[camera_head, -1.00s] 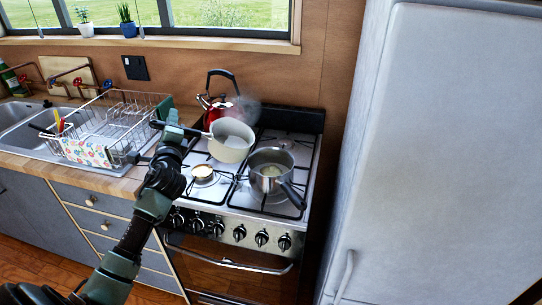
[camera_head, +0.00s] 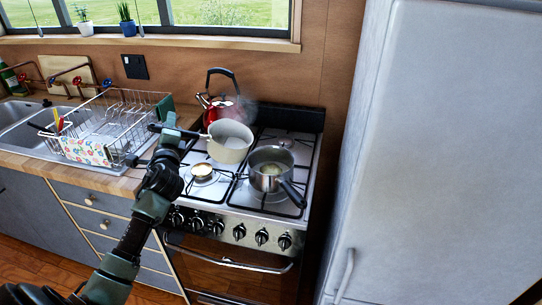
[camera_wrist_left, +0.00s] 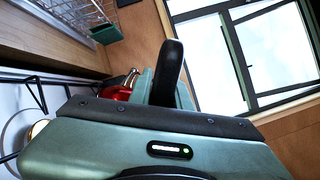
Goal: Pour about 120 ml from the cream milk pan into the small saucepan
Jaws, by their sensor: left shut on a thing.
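The cream milk pan (camera_head: 229,148) is held above the stove's left side, nearly level, with its open top showing. My left gripper (camera_head: 168,130) is shut on its dark handle, which also shows in the left wrist view (camera_wrist_left: 168,75). The small saucepan (camera_head: 265,178) is steel and stands on the front right burner, right of and below the milk pan. Some pale liquid shows in it, and its dark handle points to the front right. The milk pan's bowl is not seen in the left wrist view. My right gripper is not in view.
A red kettle (camera_head: 222,103) stands at the back left of the stove (camera_head: 233,202), close behind the milk pan. A dish rack (camera_head: 112,122) is left of the gripper. A tall white fridge (camera_head: 450,150) stands to the right.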

